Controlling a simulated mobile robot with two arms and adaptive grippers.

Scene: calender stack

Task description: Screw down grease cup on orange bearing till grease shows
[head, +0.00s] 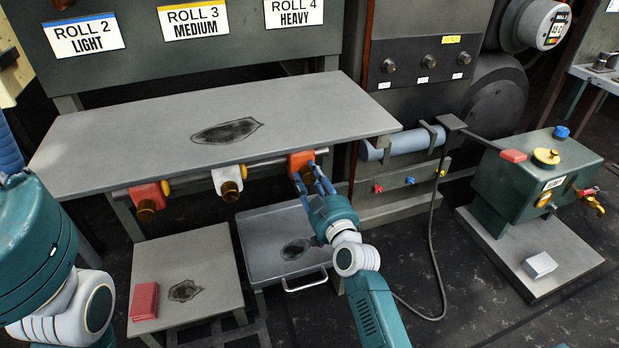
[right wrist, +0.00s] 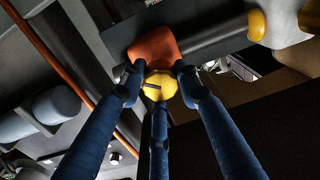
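The orange bearing (head: 301,161) is the rightmost of three under the front edge of the grey shelf; it also shows in the right wrist view (right wrist: 152,46). A round yellow grease cup (right wrist: 160,88) with a dark slot-like mark sits just below it. My right gripper (head: 309,182) reaches up from below, its blue fingers closed around the cup and apparently touching its sides. No grease can be made out at the bearing. Blue fingers, apparently my left gripper's (head: 10,152), show at the left edge, mostly cut off.
A white bearing (head: 227,181) and a red bearing (head: 149,195) hang to the left. Below stand a low table (head: 215,260) with red blocks (head: 144,301) and a handled tray (head: 262,222). A green pump unit (head: 525,185) stands right, with a hose on the floor.

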